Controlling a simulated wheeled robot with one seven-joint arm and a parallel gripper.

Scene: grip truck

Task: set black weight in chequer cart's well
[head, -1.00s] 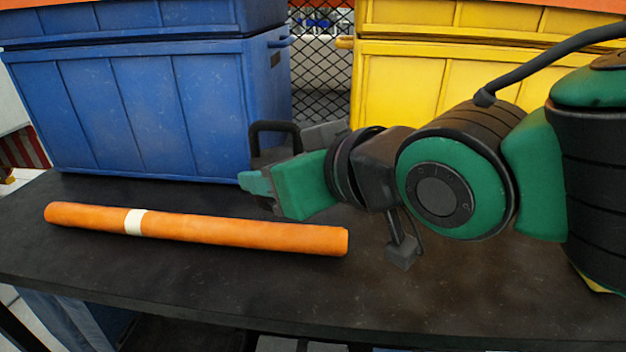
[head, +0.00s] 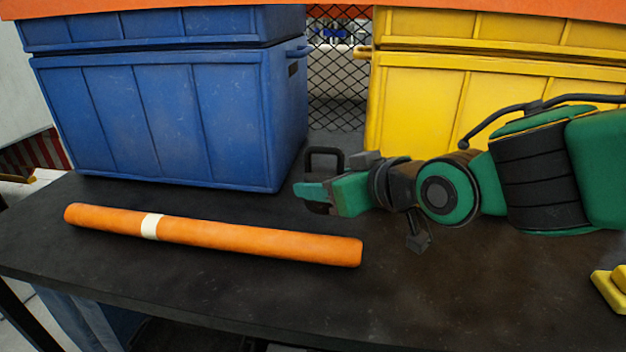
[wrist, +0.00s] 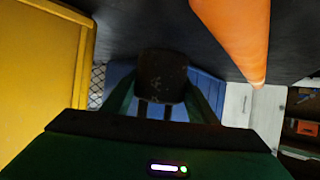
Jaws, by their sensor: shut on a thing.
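My gripper (head: 308,194) is shut on the black weight, above the dark table near the blue bin's right front corner. The weight's black loop handle (head: 324,154) rises behind the green fingers in the head view, and much of its body is hidden there. In the wrist view the weight (wrist: 162,76) is a dark, rounded block between the two green fingers. I cannot make out the chequer cart or its well in any view.
An orange roll (head: 255,238) with a white band lies in front of my gripper. A blue bin (head: 165,115) and a yellow bin (head: 430,105) stand behind. A yellow object (head: 610,288) sits at the right edge. The dark table (head: 300,300) is clear in front.

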